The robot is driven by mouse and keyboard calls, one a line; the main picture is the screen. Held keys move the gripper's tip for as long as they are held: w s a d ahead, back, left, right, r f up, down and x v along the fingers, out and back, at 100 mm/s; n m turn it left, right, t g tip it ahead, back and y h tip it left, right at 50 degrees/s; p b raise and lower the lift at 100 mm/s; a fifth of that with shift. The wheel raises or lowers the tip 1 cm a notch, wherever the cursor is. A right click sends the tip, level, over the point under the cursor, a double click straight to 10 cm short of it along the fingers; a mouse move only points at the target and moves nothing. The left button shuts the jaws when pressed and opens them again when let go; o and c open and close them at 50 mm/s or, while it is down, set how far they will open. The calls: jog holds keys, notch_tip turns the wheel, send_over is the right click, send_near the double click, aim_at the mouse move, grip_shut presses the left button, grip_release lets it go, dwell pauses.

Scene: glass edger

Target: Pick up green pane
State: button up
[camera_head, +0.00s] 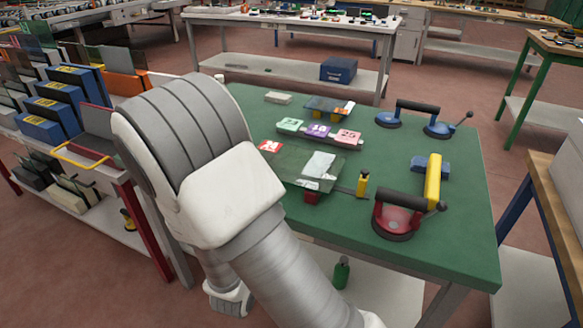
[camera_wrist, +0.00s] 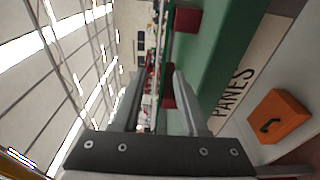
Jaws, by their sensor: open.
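The green pane (camera_head: 288,164) is a dark, see-through sheet lying flat and raised on the green table, with a bright reflection on it. My arm hides its left side in the head view. A red block (camera_head: 312,197) shows under its front edge. My gripper (camera_wrist: 158,80) is open in the wrist view, with one finger on each side of a thin, edge-on strip that looks like the pane. I cannot tell whether a finger touches it. Two red blocks (camera_wrist: 186,20) (camera_wrist: 168,88) show beside the table top. The head view does not show my fingers.
A pane rack stands left. An orange box (camera_wrist: 278,115) sits beside a "PANES" label.

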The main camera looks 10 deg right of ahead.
jog(key=b, duration=0.1)
send_near(294, 164)
jog(key=x, duration=0.4)
jog(key=shift+w+d+r, duration=0.1)
jog(key=shift+d+r, duration=0.05)
jog(key=shift+d, duration=0.15)
jog(key=x, duration=0.3)
jog(key=b+x, duration=0.1)
jog(key=shift+w+a+f, duration=0.1)
jog(key=shift+w+f, duration=0.25)
jog(key=shift+w, duration=0.1)
jog(key=shift+w+d, duration=0.2)
jog(key=shift+w, duration=0.15)
grip_shut()
jog(key=shift+r, duration=0.15)
